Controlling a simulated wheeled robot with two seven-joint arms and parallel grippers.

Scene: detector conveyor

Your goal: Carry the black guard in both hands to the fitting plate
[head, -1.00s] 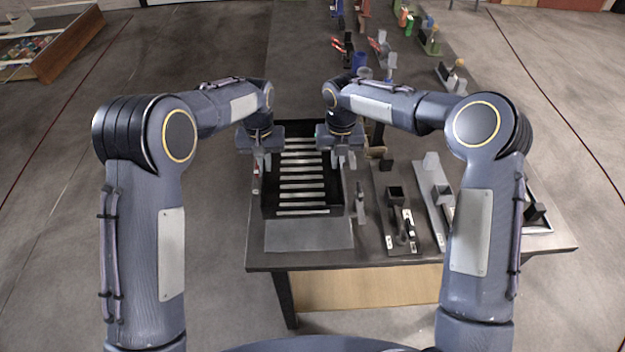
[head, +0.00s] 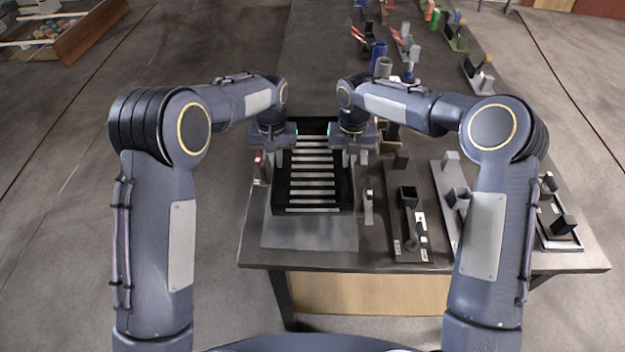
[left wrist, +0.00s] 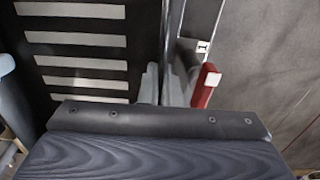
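The black guard (head: 281,203), a dark frame with several pale crossbars, lies between my two grippers in the head view. Its barred face also fills the upper left of the left wrist view (left wrist: 85,58). My left gripper (head: 273,160) is at its left side, with the fingers on either side of the side wall in the left wrist view (left wrist: 164,88). My right gripper (head: 355,160) is at its right side, fingers astride that edge. A flat grey plate (head: 310,236), likely the fitting plate, shows in front of and left of the guard. Any gap beneath the guard cannot be judged.
A red-topped piece (head: 259,160) stands just left of my left gripper and shows in the left wrist view (left wrist: 206,85). A small grey upright part (head: 368,207) and a dark fixture (head: 409,220) stand right of the guard. Several parts crowd the table's far right.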

